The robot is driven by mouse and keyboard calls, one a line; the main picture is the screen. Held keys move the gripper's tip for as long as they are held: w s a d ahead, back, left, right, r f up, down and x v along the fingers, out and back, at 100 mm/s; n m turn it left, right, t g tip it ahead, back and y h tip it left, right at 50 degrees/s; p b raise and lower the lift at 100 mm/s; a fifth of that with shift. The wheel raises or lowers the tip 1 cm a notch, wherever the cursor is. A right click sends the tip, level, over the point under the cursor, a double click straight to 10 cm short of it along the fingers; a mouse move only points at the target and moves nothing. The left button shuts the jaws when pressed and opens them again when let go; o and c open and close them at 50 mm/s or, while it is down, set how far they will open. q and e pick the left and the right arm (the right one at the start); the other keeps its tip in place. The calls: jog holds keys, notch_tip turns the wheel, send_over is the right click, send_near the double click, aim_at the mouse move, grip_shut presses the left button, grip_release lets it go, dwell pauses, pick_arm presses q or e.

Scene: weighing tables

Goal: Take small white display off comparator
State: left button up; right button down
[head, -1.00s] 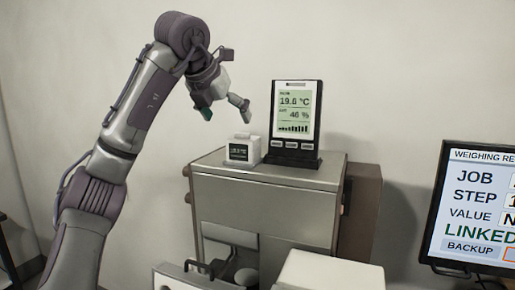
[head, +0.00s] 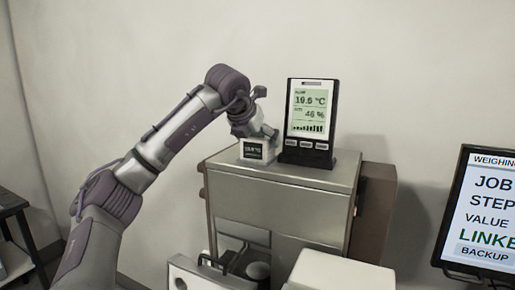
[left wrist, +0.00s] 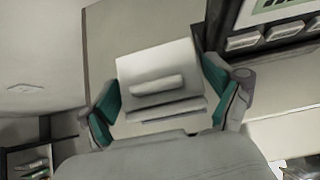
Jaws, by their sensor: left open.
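The small white display (head: 257,151) stands upright on top of the grey comparator (head: 280,205), near its left side, with its dark screen facing forward. My left gripper (head: 256,134) is lowered over it from above and partly hides its top. In the left wrist view the display (left wrist: 158,75) lies between the two teal-padded fingers of the gripper (left wrist: 168,102). The fingers are open, one on either side of it. Whether a pad touches it cannot be told. My right gripper is not in view.
A taller black display (head: 311,118) stands on the comparator close to the right of the small one; its buttons also show in the left wrist view (left wrist: 285,30). A monitor (head: 485,215) stands at the right. A white box (head: 340,272) is in front.

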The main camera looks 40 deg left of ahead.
pick_arm(q)
jog(key=shift+x, duration=1.3)
jog(key=shift+s+r, duration=0.1)
jog(key=shift+s, duration=0.1)
jog(key=c, duration=1)
jog(key=shift+c, duration=0.2)
